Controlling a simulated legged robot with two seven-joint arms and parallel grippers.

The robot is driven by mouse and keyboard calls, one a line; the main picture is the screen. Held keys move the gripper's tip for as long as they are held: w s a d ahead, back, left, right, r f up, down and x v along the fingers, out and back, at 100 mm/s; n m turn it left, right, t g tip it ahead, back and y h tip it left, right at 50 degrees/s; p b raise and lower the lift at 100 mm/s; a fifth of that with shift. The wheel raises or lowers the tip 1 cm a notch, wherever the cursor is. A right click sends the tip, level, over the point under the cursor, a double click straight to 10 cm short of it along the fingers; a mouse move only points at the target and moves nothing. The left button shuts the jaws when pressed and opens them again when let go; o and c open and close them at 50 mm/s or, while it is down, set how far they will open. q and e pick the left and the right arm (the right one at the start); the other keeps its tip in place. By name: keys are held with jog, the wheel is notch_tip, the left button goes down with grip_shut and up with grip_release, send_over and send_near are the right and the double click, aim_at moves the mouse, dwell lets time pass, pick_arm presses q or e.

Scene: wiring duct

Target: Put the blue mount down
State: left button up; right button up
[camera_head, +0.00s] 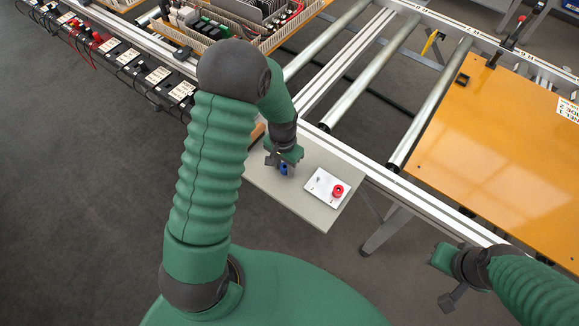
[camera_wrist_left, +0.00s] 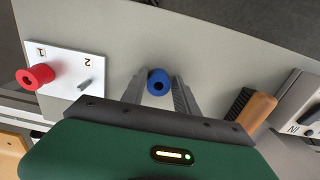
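The blue mount (camera_head: 284,169) is a small blue cylinder with a dark hole in its end. It shows end-on in the left wrist view (camera_wrist_left: 158,82). My left gripper (camera_wrist_left: 160,79) has its grey fingers on either side of the mount and appears shut on it, over the light grey board (camera_head: 260,178). I cannot tell whether the mount touches the board. A white plate (camera_head: 320,197) on the board has a red mount (camera_head: 337,191) at position 1 and a bare peg (camera_wrist_left: 84,84) at position 2. My right gripper (camera_head: 448,280) is at lower right, away from the board; its opening is unclear.
An orange-brown handle with a black brush (camera_wrist_left: 252,108) lies right of the left gripper in the wrist view. Rails and rollers (camera_head: 370,65) run behind the board. An orange panel (camera_head: 500,150) lies at the right. The board's middle is largely clear.

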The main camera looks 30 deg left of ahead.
pick_arm(q)
jog(key=shift+o, duration=0.6)
jog(key=shift+s+a, duration=0.15)
jog(key=shift+a, duration=0.1)
jog(key=shift+d+r, duration=0.2)
jog(key=shift+d, duration=0.9)
jog(key=shift+a+r, duration=0.1)
jog(key=shift+a, duration=0.3)
jog(key=r, duration=0.3)
jog(key=a+r, duration=0.1)
jog(key=shift+w+r+p, duration=0.3)
jog(key=shift+p, duration=0.1)
notch_tip(320, 180, up, 7)
jog(key=d, duration=0.2)
jog(key=s+d+r+t, duration=0.2)
jog(key=s+d, duration=0.4)
jog(key=s, duration=0.3)
jog(key=shift+s+d+r+n+t, duration=0.15)
jog(key=shift+s+r+n+t, duration=0.15)
jog(key=shift+s+r+n, duration=0.1)
pick_arm(e)
jog(key=shift+d+r, duration=0.1)
jog(key=shift+r, duration=0.5)
